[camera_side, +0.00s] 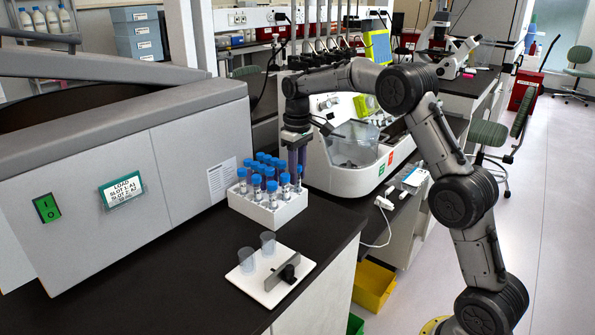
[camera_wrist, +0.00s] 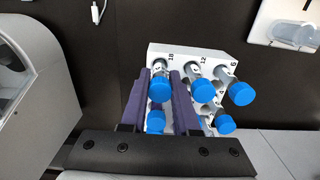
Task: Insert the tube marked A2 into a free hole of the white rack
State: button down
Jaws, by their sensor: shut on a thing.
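The white rack (camera_side: 289,212) stands on the black bench, holding several tubes with blue caps; its corner with printed numbers shows in the wrist view (camera_wrist: 222,54). My gripper (camera_side: 297,174) points down at the rack's back right corner. In the wrist view, my gripper's purple fingers (camera_wrist: 165,90) are closed around a blue-capped tube (camera_wrist: 159,90). Another blue cap (camera_wrist: 155,122) shows between the fingers, nearer the palm. I cannot read A2 on any tube, and I cannot tell whether the held tube's lower end is in a hole. Most holes are hidden by caps and fingers.
A white plate (camera_side: 258,284) with two clear cups and a grey upright piece lies in front of the rack. A large grey machine (camera_side: 110,170) with a LOAD label stands left. A white machine with a clear bowl (camera_side: 352,143) is behind right. Bare bench lies between rack and plate.

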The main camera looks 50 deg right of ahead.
jog(key=shift+f, duration=0.2)
jog(key=c, duration=0.6)
grip_release()
notch_tip(320, 180, up, 14)
jog(key=shift+f, duration=0.1)
dwell(0.3)
